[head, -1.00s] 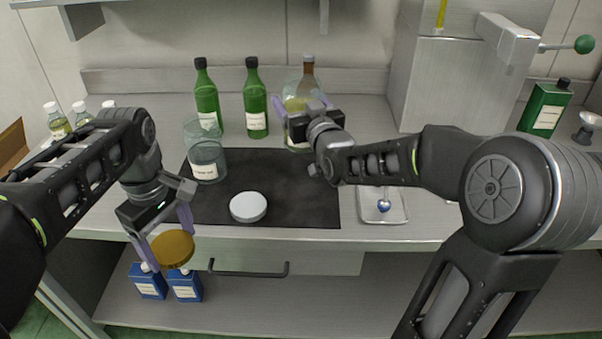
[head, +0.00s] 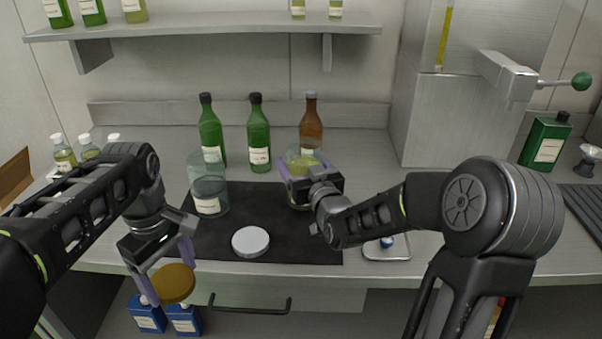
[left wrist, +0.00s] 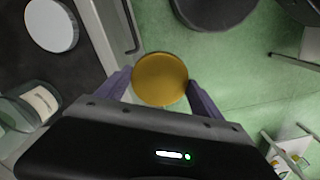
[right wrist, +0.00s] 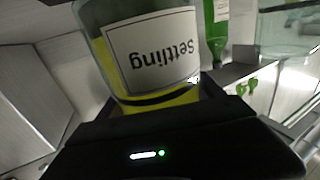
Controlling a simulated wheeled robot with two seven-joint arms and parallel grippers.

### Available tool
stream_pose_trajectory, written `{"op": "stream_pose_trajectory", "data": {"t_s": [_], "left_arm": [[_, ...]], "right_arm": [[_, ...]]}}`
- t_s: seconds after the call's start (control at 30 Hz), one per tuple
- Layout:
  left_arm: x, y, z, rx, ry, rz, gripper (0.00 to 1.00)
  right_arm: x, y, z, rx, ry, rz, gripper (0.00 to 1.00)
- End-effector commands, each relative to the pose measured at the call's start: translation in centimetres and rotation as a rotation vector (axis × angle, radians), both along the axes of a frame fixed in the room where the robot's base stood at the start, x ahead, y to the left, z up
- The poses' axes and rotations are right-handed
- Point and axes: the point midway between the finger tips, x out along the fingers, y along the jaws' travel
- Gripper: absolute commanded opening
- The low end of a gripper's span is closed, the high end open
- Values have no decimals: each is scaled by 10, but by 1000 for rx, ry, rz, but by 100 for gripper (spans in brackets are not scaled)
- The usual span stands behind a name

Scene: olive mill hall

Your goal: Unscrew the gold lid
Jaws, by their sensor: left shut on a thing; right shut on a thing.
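The gold lid (head: 174,284) is pinched between the fingers of my left gripper (head: 168,270), in front of the counter's edge and apart from any jar. The left wrist view shows the lid's flat round top (left wrist: 160,79) between the two fingers. My right gripper (head: 300,168) is shut on a glass jar (head: 304,161) with yellow liquid, over the mat's back right part. In the right wrist view the jar's label reads "Settling" (right wrist: 152,52). The gripper hides part of the jar in the head view, and I cannot tell whether its base touches the mat.
On the dark mat (head: 300,240) are a white lid (head: 250,242) and a clear jar (head: 209,197). Two green bottles (head: 258,140) and a brown bottle (head: 311,128) stand behind. A small tray (head: 400,252) lies right of the mat. Blue containers (head: 184,321) sit below the counter.

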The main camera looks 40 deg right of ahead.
Motion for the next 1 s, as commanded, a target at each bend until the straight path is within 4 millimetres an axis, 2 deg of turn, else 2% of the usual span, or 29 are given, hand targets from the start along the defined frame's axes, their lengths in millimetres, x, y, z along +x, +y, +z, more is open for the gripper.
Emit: {"op": "stream_pose_trajectory", "data": {"t_s": [0.23,0.7,0.73,1.0], "left_arm": [[0,0,2,0,0,0,28],[0,0,-3,0,0,0,28],[0,0,-2,0,0,0,28],[0,0,-1,0,0,0,28]], "right_arm": [[0,0,-28,1,-3,0,0],[0,0,-34,-2,-6,0,0],[0,0,-37,1,1,0,78],[0,0,-36,1,2,0,99]]}}
